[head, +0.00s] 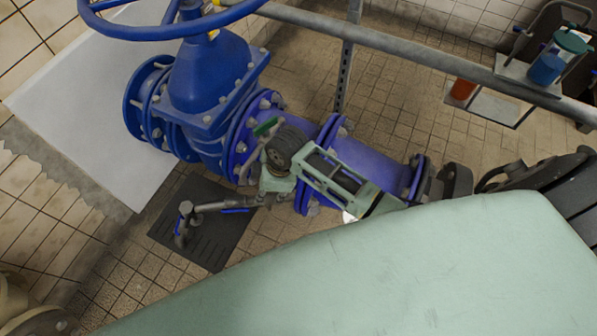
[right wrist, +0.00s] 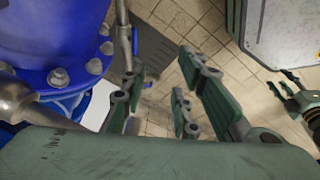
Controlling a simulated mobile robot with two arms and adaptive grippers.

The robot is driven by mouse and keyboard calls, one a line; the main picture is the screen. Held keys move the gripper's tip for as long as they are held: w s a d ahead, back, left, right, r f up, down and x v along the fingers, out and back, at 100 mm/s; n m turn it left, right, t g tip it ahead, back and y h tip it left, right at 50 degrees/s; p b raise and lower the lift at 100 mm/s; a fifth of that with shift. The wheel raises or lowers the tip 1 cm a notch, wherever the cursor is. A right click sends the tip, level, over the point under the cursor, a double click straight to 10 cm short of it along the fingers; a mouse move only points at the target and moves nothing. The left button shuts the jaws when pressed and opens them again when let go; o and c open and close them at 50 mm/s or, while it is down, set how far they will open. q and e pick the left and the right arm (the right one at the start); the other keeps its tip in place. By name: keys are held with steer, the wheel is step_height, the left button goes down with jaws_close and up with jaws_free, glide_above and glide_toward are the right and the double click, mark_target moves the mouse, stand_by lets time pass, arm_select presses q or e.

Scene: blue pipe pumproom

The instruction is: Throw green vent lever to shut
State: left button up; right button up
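My right gripper (head: 272,172) is beside the blue flanged pipe, just right of the big blue valve, above the small grey branch pipe (head: 215,207). In the right wrist view its dark green fingers (right wrist: 165,85) are spread apart with nothing between them. The grey branch pipe (right wrist: 122,40) runs close by the left finger. A small green piece (head: 266,126) shows at the pipe flange; I cannot tell whether it is the vent lever or part of my gripper. My left gripper (right wrist: 287,88) shows small at the right edge of the wrist view, its fingers apart.
The blue valve (head: 205,85) with its handwheel (head: 165,33) stands at upper left. A grey rail (head: 420,55) crosses the top right. A dark mat (head: 205,245) lies on the tiled floor.

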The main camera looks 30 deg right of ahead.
steer(key=s+d+f+m, duration=0.2)
steer(key=s+f, duration=0.1)
steer(key=f, duration=0.4)
steer(key=s+d+f+m, duration=0.3)
steer(key=f, duration=0.4)
steer(key=shift+s+d+f+h+p, duration=0.35)
steer(key=shift+s+f+h, duration=0.05)
